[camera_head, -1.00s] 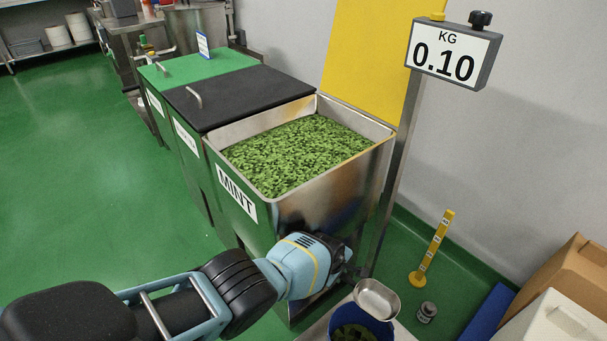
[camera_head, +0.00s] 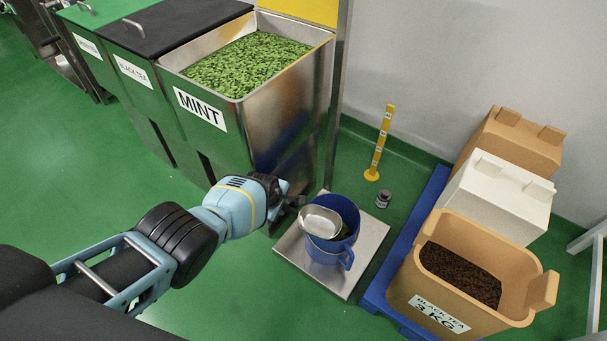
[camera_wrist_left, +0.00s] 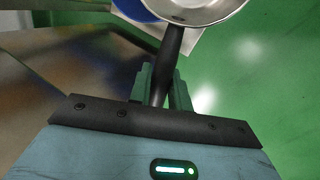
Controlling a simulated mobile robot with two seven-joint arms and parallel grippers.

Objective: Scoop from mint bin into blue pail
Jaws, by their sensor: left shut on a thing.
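The open mint bin (camera_head: 268,118) is full of green mint leaves (camera_head: 248,62) and carries a MINT label. The blue pail (camera_head: 328,251) stands on a metal scale plate (camera_head: 350,283) to the bin's right, with some green leaves inside. My left gripper (camera_head: 294,204) is shut on the black handle of a metal scoop (camera_head: 321,222). The scoop's bowl is over the pail's near left rim and looks empty. The left wrist view shows the handle between my left fingers (camera_wrist_left: 164,88), with the scoop bowl (camera_wrist_left: 200,8) cut off at the top. My right gripper is not in view.
A tan tub of black tea (camera_head: 405,285), a white tub (camera_head: 500,195) and another tan tub (camera_head: 515,142) stand on a blue pallet (camera_head: 376,291) at right. A yellow post (camera_head: 380,145) and a small grey weight (camera_head: 383,199) stand behind the scale. Green floor is clear at left.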

